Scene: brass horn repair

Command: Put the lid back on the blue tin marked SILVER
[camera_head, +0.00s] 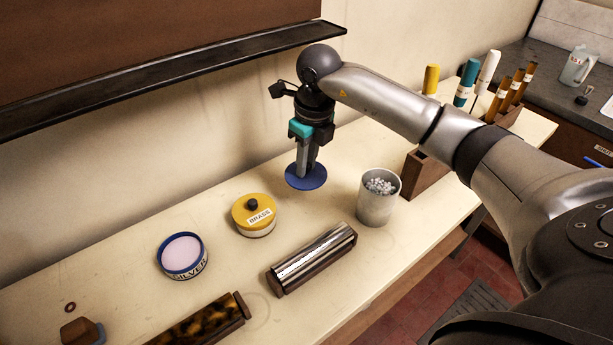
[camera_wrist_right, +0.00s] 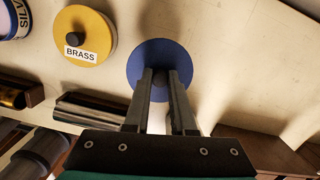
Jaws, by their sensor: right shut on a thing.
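The blue tin marked SILVER (camera_head: 181,257) stands open on the bench at the left, with pale pink content showing inside. Part of it also shows at the top left of the right wrist view (camera_wrist_right: 14,20). The blue lid (camera_head: 306,177) is a flat disc with a dark knob. My right gripper (camera_head: 308,168) is shut on the lid's knob, and the lid also shows between the fingers in the right wrist view (camera_wrist_right: 150,58). The lid is to the right of and behind the tin, apart from it, and seems to be above the bench. My left gripper is not in view.
A yellow-lidded tin marked BRASS (camera_head: 254,215) stands between the SILVER tin and the lid. A cup of pale pellets (camera_head: 377,198) is right of the lid. A rack of metal rods (camera_head: 312,258) lies in front. A dark shelf edge (camera_head: 180,72) runs along the wall.

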